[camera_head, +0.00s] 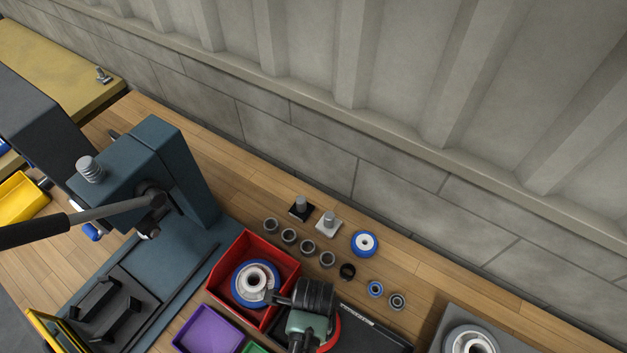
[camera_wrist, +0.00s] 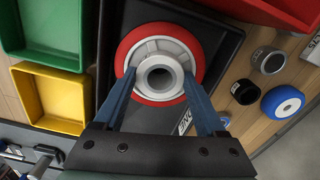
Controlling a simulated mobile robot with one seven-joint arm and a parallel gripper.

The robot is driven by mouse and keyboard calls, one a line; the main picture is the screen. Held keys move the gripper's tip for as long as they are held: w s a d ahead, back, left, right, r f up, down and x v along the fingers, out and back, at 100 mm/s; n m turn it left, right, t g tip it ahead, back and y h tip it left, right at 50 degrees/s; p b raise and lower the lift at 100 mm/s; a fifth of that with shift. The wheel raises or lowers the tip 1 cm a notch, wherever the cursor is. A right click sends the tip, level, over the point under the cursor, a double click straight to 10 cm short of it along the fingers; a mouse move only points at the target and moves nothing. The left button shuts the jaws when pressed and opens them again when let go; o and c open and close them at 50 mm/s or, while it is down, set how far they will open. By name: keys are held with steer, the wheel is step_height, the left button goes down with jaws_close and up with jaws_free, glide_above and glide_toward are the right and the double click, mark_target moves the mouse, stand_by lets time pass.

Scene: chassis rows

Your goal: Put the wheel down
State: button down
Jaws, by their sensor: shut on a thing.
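A wheel with a red tyre and a pale grey hub (camera_wrist: 157,58) is between the two blue fingers of my gripper (camera_wrist: 159,78) in the wrist view. The gripper is shut on it. The wheel is over a black tray (camera_wrist: 220,32), which also shows in the head view (camera_head: 384,337); I cannot tell whether the wheel touches the tray. In the head view a red edge of the wheel (camera_head: 335,334) shows beside my wrist, which hides the rest of it and the fingers.
A red bin (camera_head: 285,262) with a blue-rimmed wheel (camera_head: 241,278) stands left of my wrist. A purple bin (camera_head: 207,332) is in front. Small rings, a blue wheel (camera_head: 364,244) and two posts lie behind. A blue-grey press (camera_head: 180,165) stands left; a grey plate with a wheel (camera_head: 470,340) is right.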

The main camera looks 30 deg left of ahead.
steer(key=shift+f, duration=0.1)
jaws_free()
